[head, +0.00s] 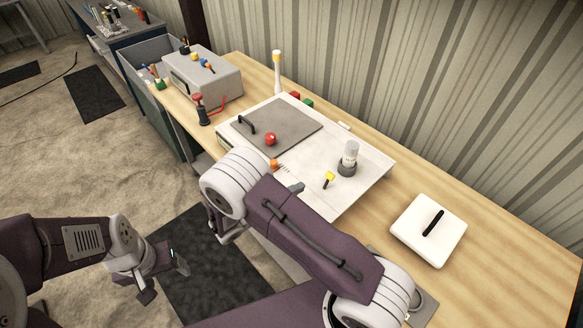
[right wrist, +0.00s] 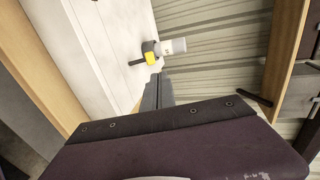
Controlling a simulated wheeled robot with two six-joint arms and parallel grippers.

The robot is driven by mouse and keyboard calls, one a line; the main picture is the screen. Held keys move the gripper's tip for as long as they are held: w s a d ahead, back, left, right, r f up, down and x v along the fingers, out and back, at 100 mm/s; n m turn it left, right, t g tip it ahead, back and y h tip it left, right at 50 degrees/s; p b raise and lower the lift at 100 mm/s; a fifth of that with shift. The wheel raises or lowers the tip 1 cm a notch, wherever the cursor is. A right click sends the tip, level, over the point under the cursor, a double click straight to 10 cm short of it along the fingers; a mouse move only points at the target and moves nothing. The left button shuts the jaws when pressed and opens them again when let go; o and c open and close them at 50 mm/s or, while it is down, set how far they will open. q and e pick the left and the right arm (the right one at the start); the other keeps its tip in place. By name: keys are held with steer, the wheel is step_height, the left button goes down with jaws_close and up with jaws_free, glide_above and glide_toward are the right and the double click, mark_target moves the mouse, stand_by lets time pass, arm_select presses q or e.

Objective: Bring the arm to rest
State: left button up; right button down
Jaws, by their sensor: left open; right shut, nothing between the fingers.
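My right arm reaches in from the lower right of the head view, bent over the front edge of the workbench. Its forearm and white wrist joint hide most of the right gripper in that view. In the right wrist view the right gripper's fingers (right wrist: 158,88) are together with nothing between them, pointing toward a yellow-handled part and a white cylinder. My left gripper (head: 165,277) hangs low at the left in the head view, open and empty, above the floor and clear of the bench.
The wooden workbench (head: 480,240) carries a white panel (head: 370,185) with a grey plate (head: 285,125), red knob (head: 270,139), yellow handle (head: 328,178) and white cylinder (head: 351,150). A white box (head: 450,235) sits right, a grey box (head: 222,80) left. A corrugated wall (head: 450,80) stands behind.

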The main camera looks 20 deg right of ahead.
steer(key=s+d+r+m+g+b, duration=0.1)
steer(key=d+r+m+g+b, duration=0.3)
steer(key=d, duration=0.4)
steer(key=s+d+f+m+g+y+b, duration=0.2)
steer(key=s+f+m+g+y+b, duration=0.25)
steer(key=s+m, duration=0.7)
steer(key=s+a+f+m+t+y, duration=0.1)
steer(key=a+m+y, duration=0.3)
steer(key=m, duration=0.8)
steer(key=a+f+m+t+y, duration=0.3)
steer(key=a+m, duration=0.5)
steer(key=m, duration=0.5)
steer(key=shift+s+a+f+y+b, duration=0.15)
steer(key=shift+s+f+y+b, duration=0.25)
steer(key=shift+f+y, duration=0.65)
